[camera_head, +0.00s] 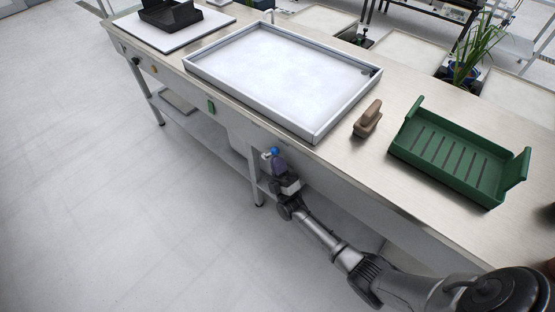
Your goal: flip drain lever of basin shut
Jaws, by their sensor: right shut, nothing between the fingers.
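The basin (315,137) is a shallow white rectangular tray with a raised rim, set on the steel bench. A small dark fitting (373,72) sits in its far right corner. A small blue knob (275,151) shows below the bench's front edge, under the basin; it looks like the end of the drain lever, whose arm I cannot make out. My right gripper (273,161) is shut and empty, right at the blue knob; I cannot tell whether it touches. The gripper hides what lies behind it. My left gripper is not in view.
A brown-handled block (367,119) and a green slotted tray (452,153) stand right of the basin. A black tray (171,16) on a white plate (180,35) is at the back left. A lower shelf (205,127) runs under the bench. The floor in front is clear.

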